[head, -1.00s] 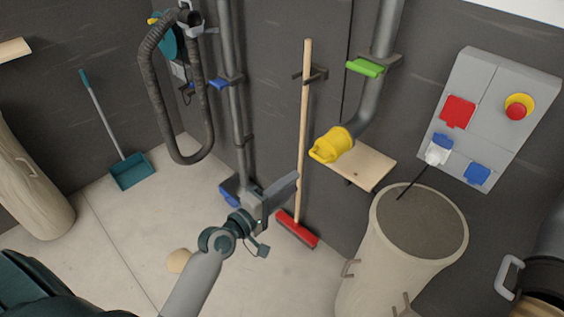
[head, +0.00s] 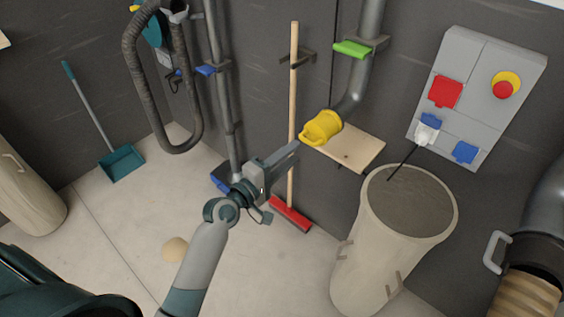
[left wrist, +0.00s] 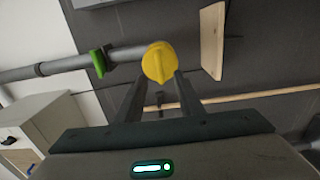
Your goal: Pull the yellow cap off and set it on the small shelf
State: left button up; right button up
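The yellow cap (head: 322,128) sits on the lower end of a grey pipe (head: 366,75). A loop handle shows on the cap's left side in the head view. The small wooden shelf (head: 350,149) is on the wall just below and right of the cap, with a bare top. My left gripper (head: 296,149) is just left of and below the cap in the head view. In the left wrist view its two fingers are apart, with the cap (left wrist: 159,62) beyond the gap between their tips. Nothing is held. My right gripper is not in view.
A broom (head: 293,110) stands against the wall behind my left gripper. A large bin (head: 350,245) stands below the shelf. A green lever (head: 353,49) is on the pipe above the cap. A grey control panel (head: 480,85) is at the right.

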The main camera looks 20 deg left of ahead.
aim_at(306, 141)
pick_arm(q)
jog(key=x, duration=0.8)
jog(key=shift+r, duration=0.1)
grip_shut()
jog(key=shift+r, duration=0.25)
dwell(1.4)
jog(key=shift+s+f, duration=0.15)
jog(key=shift+f, duration=0.05)
